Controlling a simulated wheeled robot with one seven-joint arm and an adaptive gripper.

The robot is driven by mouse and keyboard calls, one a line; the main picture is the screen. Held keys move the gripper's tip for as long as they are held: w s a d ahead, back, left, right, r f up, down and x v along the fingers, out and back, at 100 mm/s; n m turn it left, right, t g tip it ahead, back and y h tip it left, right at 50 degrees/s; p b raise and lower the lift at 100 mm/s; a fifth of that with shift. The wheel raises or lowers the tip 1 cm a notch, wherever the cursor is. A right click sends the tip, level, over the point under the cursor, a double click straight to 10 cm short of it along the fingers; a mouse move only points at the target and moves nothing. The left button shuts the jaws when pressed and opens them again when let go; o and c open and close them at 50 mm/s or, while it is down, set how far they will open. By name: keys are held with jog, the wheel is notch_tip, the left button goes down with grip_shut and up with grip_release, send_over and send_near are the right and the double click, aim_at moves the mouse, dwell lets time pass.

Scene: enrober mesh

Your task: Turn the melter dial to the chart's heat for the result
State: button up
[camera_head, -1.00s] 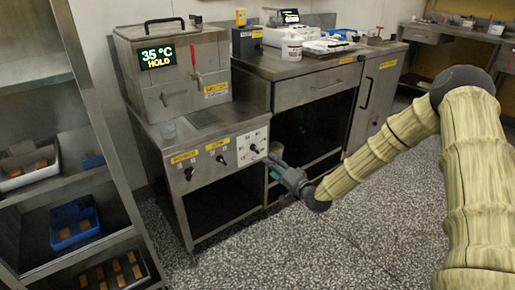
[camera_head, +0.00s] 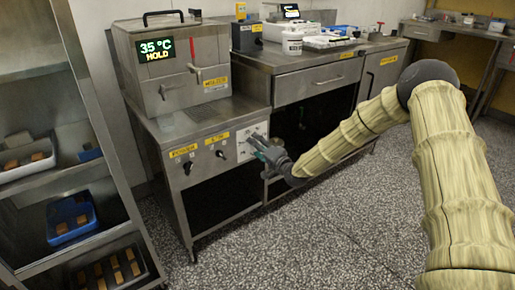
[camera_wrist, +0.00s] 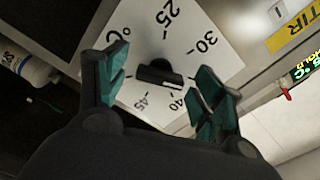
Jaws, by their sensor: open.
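The melter (camera_head: 185,85) stands on the steel cabinet at left, and its display (camera_head: 157,49) reads 35 °C HOLD. The dial's white scale plate (camera_wrist: 160,20) fills the middle of the wrist view, with 25, 30, 40, 45 and °C legible. The black dial knob (camera_wrist: 160,75) lies between my two teal fingertips; which number it points to is unclear. My gripper (camera_wrist: 160,88) is open around the knob, with a gap visible on both sides. In the head view my gripper (camera_head: 262,150) is at the front panel and hides most of the dial. No chart is readable.
The POWER knob (camera_head: 188,167) and STIR knob (camera_head: 221,154) sit left of the dial on the same panel. A bench (camera_head: 315,60) with a white bottle (camera_head: 292,43) and trays stands at right. A rack (camera_head: 95,170) with trays stands at left. The speckled floor is clear.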

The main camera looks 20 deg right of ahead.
jog(key=c, duration=1)
jog(key=shift+n, duration=0.3)
jog(key=n+p, duration=0.3)
jog(key=n, duration=0.6)
jog(key=shift+p, duration=0.4)
